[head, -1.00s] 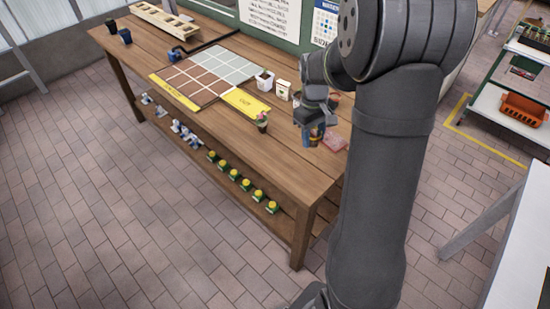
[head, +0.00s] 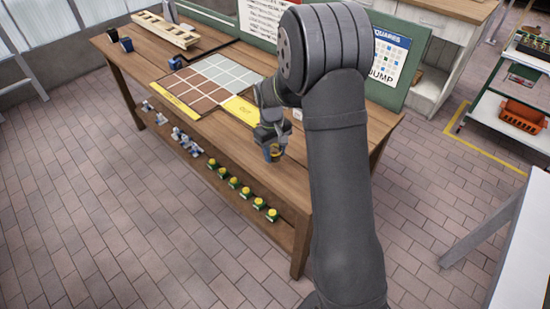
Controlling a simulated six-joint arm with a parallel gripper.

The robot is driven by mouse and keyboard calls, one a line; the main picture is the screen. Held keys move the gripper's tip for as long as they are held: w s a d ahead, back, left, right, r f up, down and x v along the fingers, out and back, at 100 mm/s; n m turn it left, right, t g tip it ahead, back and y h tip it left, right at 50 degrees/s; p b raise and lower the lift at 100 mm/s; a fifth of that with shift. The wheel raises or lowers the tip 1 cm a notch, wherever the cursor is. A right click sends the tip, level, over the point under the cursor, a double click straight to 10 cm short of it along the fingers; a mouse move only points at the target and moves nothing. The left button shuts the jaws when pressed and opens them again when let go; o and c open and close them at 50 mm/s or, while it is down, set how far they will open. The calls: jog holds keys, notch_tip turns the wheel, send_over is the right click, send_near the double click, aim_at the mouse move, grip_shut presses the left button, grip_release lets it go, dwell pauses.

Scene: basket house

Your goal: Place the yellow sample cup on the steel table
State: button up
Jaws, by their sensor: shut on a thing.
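My gripper (head: 272,150) is over the front right part of the wooden bench, fingers pointing down. It is shut on a small yellow-orange thing (head: 274,154), which looks like the yellow sample cup. The fingers cover much of it, and I cannot tell whether it touches the bench top. A pale, flat-topped table (head: 522,235) at the right edge may be the steel table. Only part of it shows, and its visible top is bare.
The wooden bench (head: 150,62) carries a grid mat (head: 207,83), a yellow sheet (head: 241,110), a wooden rack (head: 165,30) and dark cups. Several yellow-capped bottles (head: 246,192) stand on its lower shelf. A cart (head: 525,85) holds an orange basket (head: 523,115). Open floor lies before the bench.

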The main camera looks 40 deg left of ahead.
aim_at(275, 159)
jog(key=shift+f, duration=1.5)
jog(key=shift+f, duration=0.1)
jog(key=shift+f, duration=0.1)
jog(key=o, duration=1)
jog(key=shift+o, duration=0.2)
jog(key=shift+o, duration=0.5)
notch_tip(275, 159, up, 17)
jog(key=a, duration=0.2)
jog(key=shift+s, duration=0.15)
